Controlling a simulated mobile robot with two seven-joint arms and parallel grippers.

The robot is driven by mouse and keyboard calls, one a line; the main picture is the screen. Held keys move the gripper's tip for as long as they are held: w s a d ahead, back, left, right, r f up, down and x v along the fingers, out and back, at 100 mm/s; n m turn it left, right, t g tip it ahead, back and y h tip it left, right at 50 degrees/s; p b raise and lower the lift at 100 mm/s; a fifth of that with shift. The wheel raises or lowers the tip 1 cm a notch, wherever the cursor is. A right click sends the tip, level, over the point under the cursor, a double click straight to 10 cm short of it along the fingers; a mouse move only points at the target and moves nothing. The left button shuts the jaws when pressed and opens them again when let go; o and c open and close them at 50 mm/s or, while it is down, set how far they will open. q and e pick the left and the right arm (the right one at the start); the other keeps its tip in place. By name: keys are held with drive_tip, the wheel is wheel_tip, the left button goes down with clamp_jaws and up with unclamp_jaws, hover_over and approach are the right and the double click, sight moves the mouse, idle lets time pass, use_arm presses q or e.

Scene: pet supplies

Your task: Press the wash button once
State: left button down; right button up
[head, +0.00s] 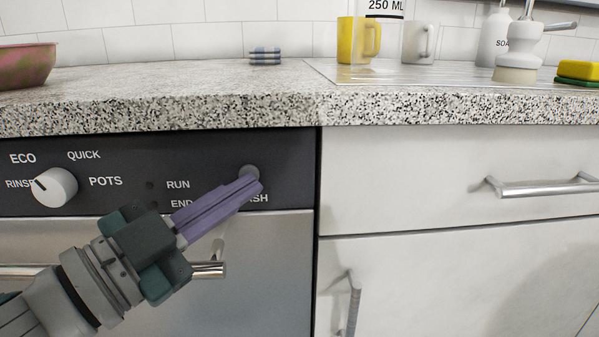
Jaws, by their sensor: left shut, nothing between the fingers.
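The wash button (249,172) is a round grey button on the dark control panel (120,145) of the dishwasher, above a label partly hidden by my gripper that reads "ASH". My left gripper (256,184) is shut and empty, its purple fingers pointing up and right. The fingertips overlap the lower edge of the button; I cannot tell whether they touch it or whether it is pushed in. My right gripper is not in view.
A white dial (55,187) and the dishwasher handle (210,270) are to the left. The speckled worktop (200,95) overhangs above. White drawers with a handle (540,188) stand right. A yellow mug (352,42) and soap bottle (494,38) stand on top.

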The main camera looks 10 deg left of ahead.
use_arm(q)
drive_tip(key=shift+w+a, duration=0.1)
drive_tip(key=shift+w, duration=0.3)
idle(0.6)
drive_tip(key=shift+s, duration=0.1)
drive_tip(key=shift+s+d+p, duration=0.2)
drive_tip(key=shift+s+p, duration=0.1)
drive_tip(key=shift+s, duration=0.4)
drive_tip(key=shift+s, duration=0.1)
drive_tip(key=s+p, duration=0.1)
drive_tip(key=s, duration=0.1)
drive_tip(key=s+d, duration=0.1)
drive_tip(key=s, duration=0.1)
drive_tip(key=shift+s+d+p, duration=0.2)
drive_tip(key=shift+s+p, duration=0.1)
drive_tip(key=shift+p, duration=0.1)
idle(0.5)
